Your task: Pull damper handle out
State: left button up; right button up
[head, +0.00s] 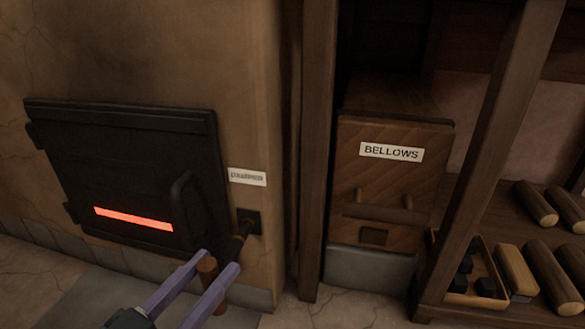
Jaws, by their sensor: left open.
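The damper handle is a brown wooden grip (207,270) on a dark rod (239,240). The rod comes out of a small square plate (248,221) low on the furnace wall, right of the black door. A small white label (247,177) above the plate is too blurred to read surely. My left gripper (219,261) has two purple fingers, open, one on each side of the wooden grip. A gap shows beside the grip, but I cannot tell whether either finger touches it. The right finger hides part of the grip and rod. My right gripper is not in view.
The black furnace door (130,165) has a glowing red slot and a curved handle. A wooden post (318,150) stands right of the furnace. Beyond it are a box labelled BELLOWS (385,200) and a shelf with logs (548,270) and a tray (470,298) of dark lumps.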

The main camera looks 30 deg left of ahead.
pick_arm(q)
jog(key=shift+s+r, duration=0.1)
jog(key=shift+s, duration=0.25)
jog(key=s+p, duration=0.3)
jog(key=s, duration=0.6)
jog(key=shift+d, duration=0.25)
jog(key=shift+s, duration=0.1)
